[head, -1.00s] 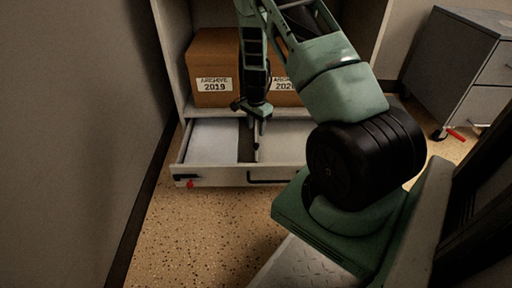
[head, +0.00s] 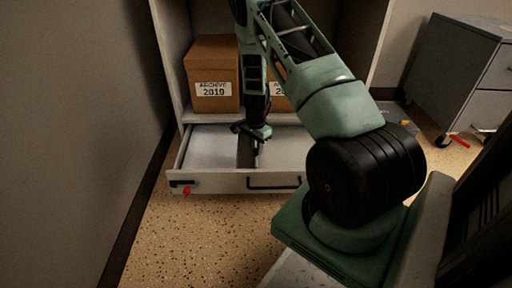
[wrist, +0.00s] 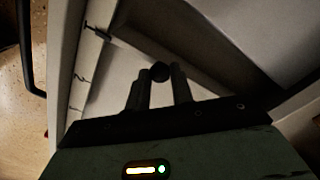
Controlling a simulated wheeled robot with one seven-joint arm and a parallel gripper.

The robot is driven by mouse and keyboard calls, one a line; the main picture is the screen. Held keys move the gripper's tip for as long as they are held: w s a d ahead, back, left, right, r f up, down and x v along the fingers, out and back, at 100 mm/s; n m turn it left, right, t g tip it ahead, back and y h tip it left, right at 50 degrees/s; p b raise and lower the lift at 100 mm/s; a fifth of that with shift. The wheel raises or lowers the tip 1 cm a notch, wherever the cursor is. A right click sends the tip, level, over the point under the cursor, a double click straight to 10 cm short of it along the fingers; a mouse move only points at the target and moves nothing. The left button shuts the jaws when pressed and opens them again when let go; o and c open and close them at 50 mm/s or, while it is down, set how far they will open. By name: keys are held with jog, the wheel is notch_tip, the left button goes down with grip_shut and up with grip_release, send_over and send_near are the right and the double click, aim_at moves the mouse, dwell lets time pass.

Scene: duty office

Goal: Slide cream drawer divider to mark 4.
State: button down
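The open cream drawer (head: 215,181) sits low in the cabinet. My gripper (head: 256,158) points down into the drawer beside the strip, near the front wall. In the wrist view, a small dark round knob (wrist: 160,71) shows between my two fingertips, which stand a little apart. I cannot tell whether they press on it. Small dark marks (wrist: 80,78) show along a pale rim; no numbers are readable.
Archive boxes (head: 212,75) stand on the shelf above the drawer. The drawer front has a dark bar handle (head: 272,184) and a red tag (head: 187,191). A wall (head: 80,120) is close on the left. A grey wheeled cabinet (head: 460,75) stands at the right.

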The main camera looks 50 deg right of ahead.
jog(key=s+d+p, duration=0.5)
jog(key=s+d, duration=1.1)
jog(key=s, duration=0.2)
jog(key=shift+s+p, duration=0.3)
jog(key=shift+s, duration=0.05)
jog(key=c, duration=1.2)
grip_release()
notch_tip(320, 180, up, 17)
jog(key=p, duration=0.8)
jog(key=shift+r, duration=0.2)
